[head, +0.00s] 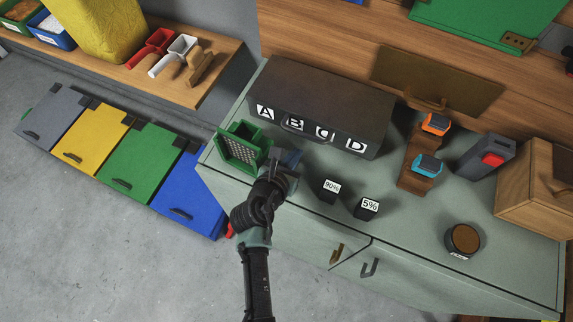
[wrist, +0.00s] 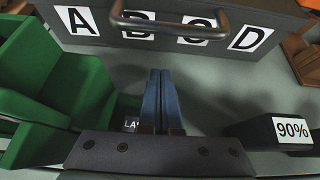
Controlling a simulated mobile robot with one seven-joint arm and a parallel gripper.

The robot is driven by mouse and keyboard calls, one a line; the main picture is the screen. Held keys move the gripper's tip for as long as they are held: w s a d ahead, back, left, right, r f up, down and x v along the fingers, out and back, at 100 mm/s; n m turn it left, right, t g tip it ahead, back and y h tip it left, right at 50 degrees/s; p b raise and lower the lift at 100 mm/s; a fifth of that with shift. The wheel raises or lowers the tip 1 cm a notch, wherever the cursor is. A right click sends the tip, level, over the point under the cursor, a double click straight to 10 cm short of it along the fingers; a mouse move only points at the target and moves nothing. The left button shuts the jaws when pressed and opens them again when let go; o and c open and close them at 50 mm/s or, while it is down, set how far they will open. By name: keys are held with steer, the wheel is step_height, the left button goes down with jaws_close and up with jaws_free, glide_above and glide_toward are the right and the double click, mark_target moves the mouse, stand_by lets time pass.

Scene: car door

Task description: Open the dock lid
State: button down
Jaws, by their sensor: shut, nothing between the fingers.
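The dock looks to be the dark box (head: 322,98) with white letter labels A, B, C and D along its front, on the green-grey cabinet top. Its top is down. A bar handle (head: 306,137) sticks out from its front edge; in the wrist view the handle (wrist: 170,28) is at the top, ahead of my fingertips. My gripper (head: 290,158) is in front of the box near labels A and B. In the wrist view its two blue fingers (wrist: 161,78) are together with nothing between them, apart from the handle.
A green bin (head: 240,148) stands close left of my gripper. Black cubes marked 90% (head: 329,191) and 5% (head: 368,208) stand to the right. A wooden stand (head: 417,165) holds orange and blue devices. A round brown-topped jar (head: 463,240) sits front right.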

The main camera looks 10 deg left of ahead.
steer(key=shift+w+d+r+p, duration=0.1)
steer(key=shift+w+r+p, duration=0.1)
steer(key=shift+r+p, duration=0.3)
steer(key=shift+w+r+p, duration=0.15)
steer(key=shift+r, duration=0.6)
steer(key=shift+w+d+r+p, duration=0.1)
steer(key=shift+w+r+p, duration=0.1)
steer(key=shift+r+p, duration=0.3)
steer(key=shift+r, duration=0.15)
steer(key=shift+r, duration=0.1)
steer(key=shift+r+g+p, duration=0.3)
steer(key=shift+r+p, duration=0.25)
steer(key=shift+p, duration=0.5)
steer(key=shift+r, duration=0.1)
steer(key=shift+r+p, duration=0.1)
steer(key=shift+p, duration=0.25)
